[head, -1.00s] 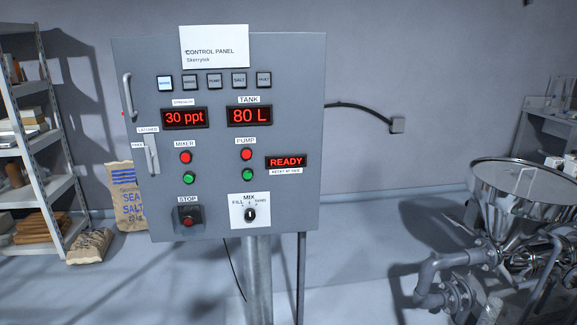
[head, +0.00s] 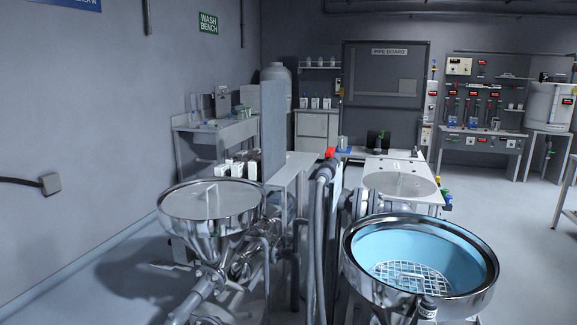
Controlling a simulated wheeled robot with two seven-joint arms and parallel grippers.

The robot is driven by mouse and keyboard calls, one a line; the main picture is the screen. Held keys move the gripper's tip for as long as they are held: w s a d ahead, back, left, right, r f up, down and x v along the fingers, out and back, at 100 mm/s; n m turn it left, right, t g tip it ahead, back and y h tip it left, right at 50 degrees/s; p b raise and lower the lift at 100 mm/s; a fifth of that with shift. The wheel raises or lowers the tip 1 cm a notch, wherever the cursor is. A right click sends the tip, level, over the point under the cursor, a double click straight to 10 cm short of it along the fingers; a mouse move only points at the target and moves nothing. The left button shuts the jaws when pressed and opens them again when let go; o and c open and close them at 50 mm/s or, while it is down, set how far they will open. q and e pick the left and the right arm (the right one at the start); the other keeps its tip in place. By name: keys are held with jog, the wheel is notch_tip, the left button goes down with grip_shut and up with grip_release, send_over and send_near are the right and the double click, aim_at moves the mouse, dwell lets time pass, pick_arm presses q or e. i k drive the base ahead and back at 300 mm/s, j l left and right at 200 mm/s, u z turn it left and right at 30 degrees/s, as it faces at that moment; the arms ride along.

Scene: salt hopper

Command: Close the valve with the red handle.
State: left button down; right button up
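A small red part (head: 330,153), which looks like a valve handle, sits at the top of grey piping (head: 321,215) between two steel hoppers. It is small, and I cannot tell whether its valve is open or closed. A valve body under it is not clear in the head view. Neither of my grippers is in view.
A steel hopper (head: 212,212) stands at left. A hopper with a blue inside and a grid (head: 420,262) is at front right. A white-topped bench (head: 400,168) stands behind. Open floor (head: 500,225) lies to the right. A wash bench (head: 217,132) is at the back left.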

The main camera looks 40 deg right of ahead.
aim_at(329, 153)
jog(key=i+z, duration=0.2)
jog(key=z, duration=0.2)
jog(key=i+j+z, duration=0.15)
jog(key=z, duration=0.25)
jog(key=i+j+z, duration=0.15)
jog(key=z, duration=0.25)
jog(key=i+j+z, duration=0.15)
jog(key=z, duration=0.2)
jog(key=i+j+z, duration=0.2)
jog(key=z, duration=0.15)
jog(key=i+j+z, duration=0.1)
jog(key=j+z, duration=0.2)
jog(key=i+j+z, duration=0.1)
jog(key=j+z, duration=0.25)
jog(key=i+j+z, duration=0.1)
jog(key=j+z, duration=0.35)
jog(key=j, duration=0.3)
